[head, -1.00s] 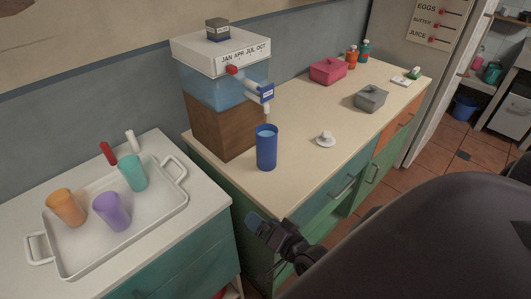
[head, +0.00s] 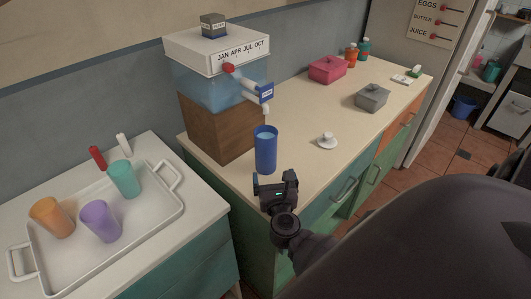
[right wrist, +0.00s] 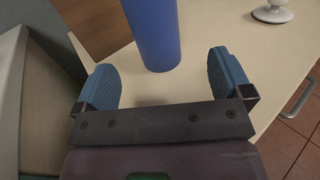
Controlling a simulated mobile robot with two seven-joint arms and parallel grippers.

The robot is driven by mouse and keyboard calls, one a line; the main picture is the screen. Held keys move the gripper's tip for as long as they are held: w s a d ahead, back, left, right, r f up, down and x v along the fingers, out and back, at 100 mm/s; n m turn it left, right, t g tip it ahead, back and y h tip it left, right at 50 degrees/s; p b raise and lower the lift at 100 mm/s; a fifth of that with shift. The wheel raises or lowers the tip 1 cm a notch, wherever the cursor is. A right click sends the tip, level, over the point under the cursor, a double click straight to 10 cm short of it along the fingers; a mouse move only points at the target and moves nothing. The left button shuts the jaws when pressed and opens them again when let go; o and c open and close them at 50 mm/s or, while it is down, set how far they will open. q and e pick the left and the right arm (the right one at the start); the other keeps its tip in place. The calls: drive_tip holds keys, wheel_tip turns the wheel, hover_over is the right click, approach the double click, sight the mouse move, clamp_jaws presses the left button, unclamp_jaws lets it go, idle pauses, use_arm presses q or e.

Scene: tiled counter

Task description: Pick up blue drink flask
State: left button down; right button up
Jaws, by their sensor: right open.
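The blue drink flask (head: 265,152) stands upright on the counter, just in front of the water dispenser's tap. It looks open at the top, with pale liquid inside. My right gripper (head: 273,180) is open and empty at the counter's front edge, close in front of the flask. In the right wrist view the flask (right wrist: 153,32) rises beyond the two blue fingertips (right wrist: 165,80), roughly midway between them and apart from both. Its top is cut off there. My left gripper is in neither view.
The water dispenser (head: 205,95) sits on a wooden block (head: 215,128) behind the flask. A small white knobbed object (head: 327,141) is to the right. A grey box (head: 372,98) and pink box (head: 327,69) stand farther back. A white tray (head: 150,215) with cups is at left.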

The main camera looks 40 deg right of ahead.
sight(268, 162)
drive_tip(key=x, duration=0.9)
drive_tip(key=shift+w+a+f, duration=0.2)
drive_tip(key=shift+w+a, duration=0.1)
drive_tip(key=shift+w, duration=0.05)
drive_tip(key=shift+w+d, duration=0.35)
drive_tip(key=shift+w, duration=0.15)
drive_tip(key=shift+c, duration=0.2)
drive_tip(key=c, duration=1.3)
